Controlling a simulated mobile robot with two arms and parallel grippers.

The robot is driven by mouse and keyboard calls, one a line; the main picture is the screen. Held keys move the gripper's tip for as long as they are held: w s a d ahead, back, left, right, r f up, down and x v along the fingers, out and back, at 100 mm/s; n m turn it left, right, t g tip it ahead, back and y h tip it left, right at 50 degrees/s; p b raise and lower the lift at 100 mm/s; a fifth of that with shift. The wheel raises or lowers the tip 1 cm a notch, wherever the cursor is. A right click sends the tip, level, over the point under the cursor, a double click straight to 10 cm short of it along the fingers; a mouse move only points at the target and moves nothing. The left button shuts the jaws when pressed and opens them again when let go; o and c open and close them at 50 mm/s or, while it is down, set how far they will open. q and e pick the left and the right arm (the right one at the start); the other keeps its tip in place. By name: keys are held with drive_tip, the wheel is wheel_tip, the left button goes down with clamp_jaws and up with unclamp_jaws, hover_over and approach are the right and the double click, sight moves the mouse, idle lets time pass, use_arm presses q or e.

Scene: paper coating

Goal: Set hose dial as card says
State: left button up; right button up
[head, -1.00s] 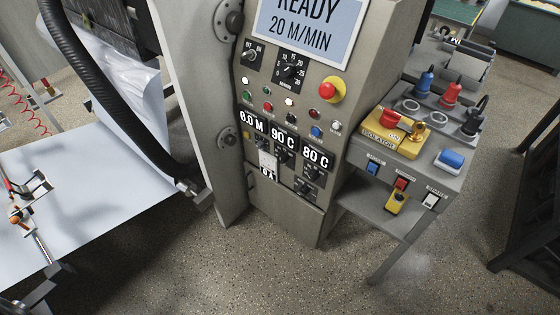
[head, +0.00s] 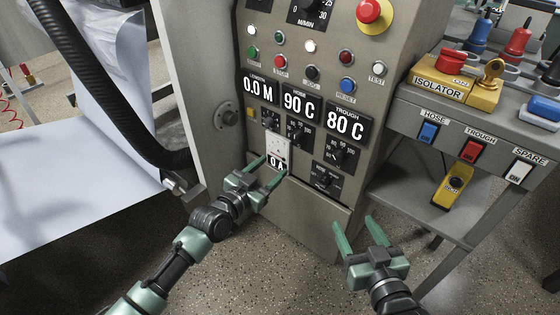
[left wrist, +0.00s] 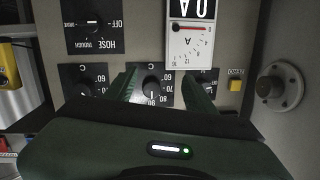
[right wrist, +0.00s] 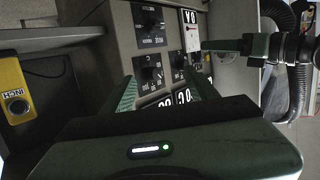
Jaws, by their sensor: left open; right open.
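The hose dial (head: 297,135) is a black knob on a black scale plate below the white "90 C" display (head: 301,105). My left gripper (head: 275,166) is open in front of the panel, its fingertips low by the "0 A" meter. In the left wrist view the hose dial (left wrist: 151,86) shows between the open fingers (left wrist: 163,88), with no grip on it. Its exact setting is too small to read surely. My right gripper (head: 354,222) is open and empty, right of the cabinet's lower part. The right wrist view shows its fingers (right wrist: 160,90) pointing toward the panel. I see no card.
The trough dial (head: 338,156) is right of the hose dial, under "80 C". The meter (head: 277,150) and a selector (head: 326,180) sit lower. A side bench carries the yellow isolator box (head: 455,93) and hose, trough (head: 472,151) and spare switches. The floor before the cabinet is clear.

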use_arm(q)
drive_tip(key=m+h+b, duration=0.1)
drive_tip(key=h, duration=0.1)
approach(295, 139)
drive_tip(key=shift+t, duration=0.3)
drive_tip(key=b+x, duration=0.1)
drive_tip(key=x, duration=0.4)
drive_tip(key=b+x, duration=0.1)
drive_tip(key=x, duration=0.2)
drive_tip(key=shift+s+f+b, duration=0.1)
drive_tip(key=shift+f+b, duration=0.2)
drive_tip(key=shift+f, duration=0.05)
drive_tip(key=shift+w+d, duration=0.2)
use_arm(e)
wheel_tip(295, 139, up, 16)
drive_tip(key=s+a+t+y, duration=0.1)
drive_tip(key=s+t+y, duration=0.2)
drive_tip(key=t, duration=0.4)
drive_tip(key=shift+a+t, duration=0.2)
drive_tip(key=shift+t, duration=0.2)
drive_tip(key=shift+r, duration=0.1)
use_arm(q)
clamp_jaws()
use_arm(e)
drive_tip(key=shift+w, duration=0.1)
